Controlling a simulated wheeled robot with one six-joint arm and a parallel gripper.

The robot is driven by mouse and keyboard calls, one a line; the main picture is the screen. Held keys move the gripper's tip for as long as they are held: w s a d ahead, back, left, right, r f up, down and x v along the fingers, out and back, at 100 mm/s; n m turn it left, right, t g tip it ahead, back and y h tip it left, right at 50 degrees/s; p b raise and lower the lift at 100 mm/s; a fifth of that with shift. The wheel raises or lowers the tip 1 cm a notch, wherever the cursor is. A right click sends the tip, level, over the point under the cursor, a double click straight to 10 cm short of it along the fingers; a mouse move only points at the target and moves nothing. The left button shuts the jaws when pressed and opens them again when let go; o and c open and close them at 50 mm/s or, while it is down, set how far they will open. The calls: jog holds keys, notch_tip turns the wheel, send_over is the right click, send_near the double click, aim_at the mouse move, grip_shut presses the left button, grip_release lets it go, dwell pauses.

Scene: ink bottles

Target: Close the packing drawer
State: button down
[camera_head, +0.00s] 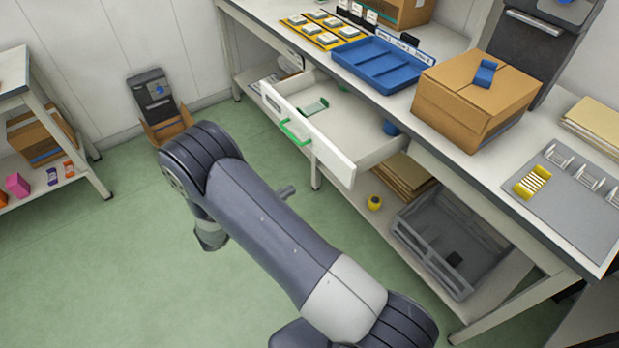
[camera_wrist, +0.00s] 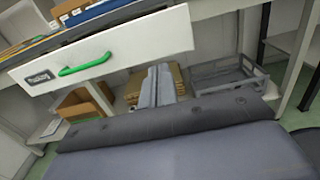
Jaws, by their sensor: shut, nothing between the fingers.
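The packing drawer (camera_head: 343,146) is pulled out from under the workbench, its white front facing the open floor. Its green handle (camera_head: 295,133) runs along the front. In the wrist view the drawer front (camera_wrist: 140,46) spans the upper left, with the green handle (camera_wrist: 85,64) and a "Packing" label (camera_wrist: 41,76). A green item (camera_head: 311,107) and a blue item (camera_head: 391,128) lie inside the drawer. My gripper (camera_wrist: 157,84) is shut and empty. Its fingers appear below the drawer front, right of the handle; I see no clear contact. In the head view my arm mostly hides the gripper.
The bench top holds a blue tray (camera_head: 383,64), a cardboard box (camera_head: 470,100) and a grey rack board (camera_head: 563,190). A grey crate (camera_head: 445,240) and flat cardboard (camera_head: 403,177) sit on the lower shelf. Green floor (camera_head: 120,240) lies open to the left.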

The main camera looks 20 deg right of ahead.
aim_at(336, 166)
jog(key=p+x, duration=0.2)
jog(key=x, duration=1.1)
jog(key=shift+d, duration=0.25)
jog(key=shift+w+d, duration=0.1)
jog(key=shift+d, duration=0.05)
jog(key=b+x, duration=0.8)
jog(key=x, duration=1.4)
jog(key=shift+d+f, duration=0.2)
jog(key=shift+d, duration=0.1)
jog(key=shift+w+d, duration=0.15)
jog(key=shift+d, duration=0.05)
jog(key=shift+d+r, duration=0.1)
jog(key=shift+r, duration=0.2)
